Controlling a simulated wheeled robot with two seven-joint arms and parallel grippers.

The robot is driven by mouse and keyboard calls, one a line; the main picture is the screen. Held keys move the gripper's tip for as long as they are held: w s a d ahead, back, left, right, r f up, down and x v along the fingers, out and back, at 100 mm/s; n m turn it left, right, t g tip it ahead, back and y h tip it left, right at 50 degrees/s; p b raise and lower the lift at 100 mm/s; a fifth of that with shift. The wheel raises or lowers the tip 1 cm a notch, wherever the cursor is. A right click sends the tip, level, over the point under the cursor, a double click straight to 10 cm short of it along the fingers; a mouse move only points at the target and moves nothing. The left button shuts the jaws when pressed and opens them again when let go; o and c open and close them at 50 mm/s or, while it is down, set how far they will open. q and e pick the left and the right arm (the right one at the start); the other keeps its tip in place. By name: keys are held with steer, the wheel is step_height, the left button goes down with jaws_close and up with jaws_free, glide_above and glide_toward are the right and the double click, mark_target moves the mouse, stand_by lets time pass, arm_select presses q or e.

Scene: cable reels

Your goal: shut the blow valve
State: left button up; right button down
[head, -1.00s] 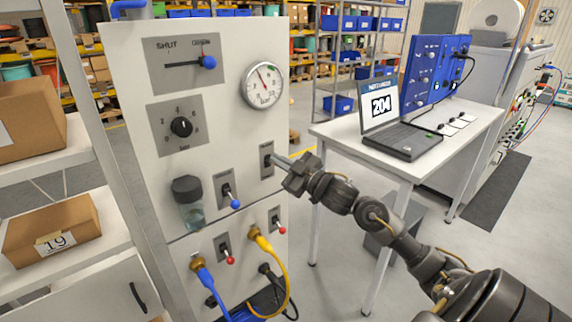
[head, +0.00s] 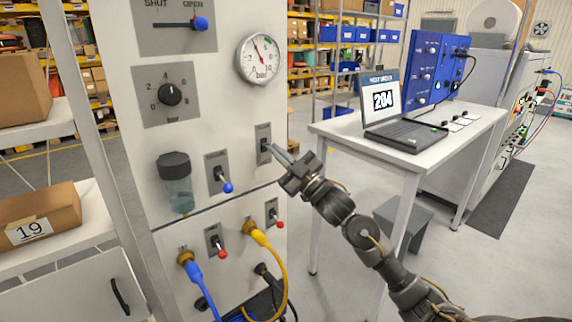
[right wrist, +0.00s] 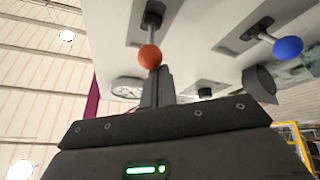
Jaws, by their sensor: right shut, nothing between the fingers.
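The grey-white panel (head: 222,110) carries several lever valves, none readably named as the blow valve. My right gripper (head: 276,150) is shut and empty, its tips at the upper right lever plate (head: 263,136). In the right wrist view the shut fingers (right wrist: 157,85) stand just below an orange ball knob (right wrist: 150,56) on a lever; I cannot tell whether they touch it. A blue-knobbed lever (head: 227,187) sits to the left and shows also in the wrist view (right wrist: 288,47). The top slider's blue knob (head: 201,23) is at OPEN. My left gripper is not in view.
Two red-knobbed levers (head: 221,253) sit lower, near a blue hose (head: 196,280) and a yellow hose (head: 277,262). A gauge (head: 259,57) and a dial (head: 170,93) are above. A table (head: 408,172) with a laptop (head: 405,130) stands right. Shelves flank the panel's left.

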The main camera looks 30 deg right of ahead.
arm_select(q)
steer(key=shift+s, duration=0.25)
arm_select(e)
steer(key=shift+d+f, duration=0.1)
steer(key=shift+f, duration=0.25)
step_height(320, 180, up, 3)
steer(key=s+a+p, duration=0.2)
steer(key=p, duration=0.2)
arm_select(q)
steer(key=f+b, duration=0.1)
steer(key=b, duration=0.4)
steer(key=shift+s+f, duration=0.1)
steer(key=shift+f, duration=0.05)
arm_select(e)
steer(key=s+d+f, duration=0.2)
steer(key=s+f, duration=0.3)
steer(key=f, duration=0.3)
steer(key=shift+s+d+f, duration=0.25)
steer(key=shift+s+d, duration=0.1)
steer(key=shift+d, duration=0.05)
